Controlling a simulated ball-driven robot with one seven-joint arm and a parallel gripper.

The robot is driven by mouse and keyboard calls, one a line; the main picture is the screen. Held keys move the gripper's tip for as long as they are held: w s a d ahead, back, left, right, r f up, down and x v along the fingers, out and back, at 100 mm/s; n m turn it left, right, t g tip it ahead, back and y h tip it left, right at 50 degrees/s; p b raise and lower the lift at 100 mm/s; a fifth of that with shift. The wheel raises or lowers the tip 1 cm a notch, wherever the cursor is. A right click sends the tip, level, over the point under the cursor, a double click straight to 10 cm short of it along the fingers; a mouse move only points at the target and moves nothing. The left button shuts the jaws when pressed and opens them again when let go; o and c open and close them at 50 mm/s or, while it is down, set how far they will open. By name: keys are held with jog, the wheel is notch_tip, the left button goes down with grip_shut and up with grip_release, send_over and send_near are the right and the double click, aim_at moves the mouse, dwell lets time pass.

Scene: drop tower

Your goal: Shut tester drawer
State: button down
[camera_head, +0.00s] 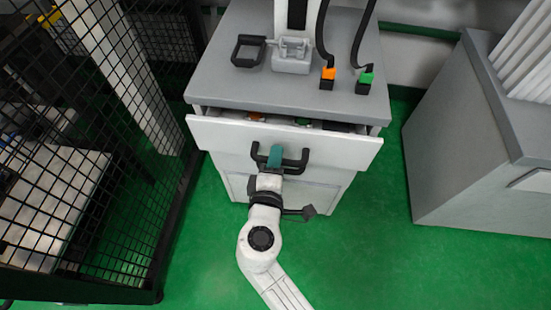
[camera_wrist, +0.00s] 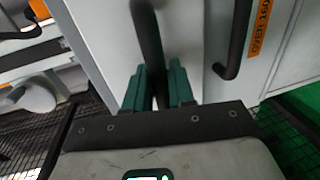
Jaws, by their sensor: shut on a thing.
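The tester drawer (camera_head: 300,140) is the white top drawer of the grey-topped cabinet (camera_head: 240,65). It is partly open, with a narrow gap along its top showing a few orange, green and dark items inside. Its black handle (camera_head: 292,163) is on the drawer front. My gripper (camera_head: 274,158), with teal fingers, is shut on this handle. In the wrist view the teal fingers (camera_wrist: 160,90) sit on both sides of the dark handle bar (camera_wrist: 148,45). A second dark handle (camera_wrist: 236,45) shows to the right, apart from my fingers.
A black mesh fence (camera_head: 75,150) stands at the left. A grey cabinet (camera_head: 465,140) stands at the right. On the tester top are a black frame (camera_head: 248,50), an orange connector (camera_head: 328,76) and a green connector (camera_head: 365,80). Green floor is clear at the lower right.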

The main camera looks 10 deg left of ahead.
jog(key=x, duration=0.2)
jog(key=b+x, duration=0.1)
jog(key=x, duration=0.1)
jog(key=shift+r, duration=0.35)
jog(key=c, duration=1.1)
grip_release()
jog(key=shift+w, duration=0.1)
jog(key=p+v, duration=0.2)
jog(key=v, duration=0.8)
jog(key=shift+s, duration=0.4)
jog(key=shift+r, duration=0.1)
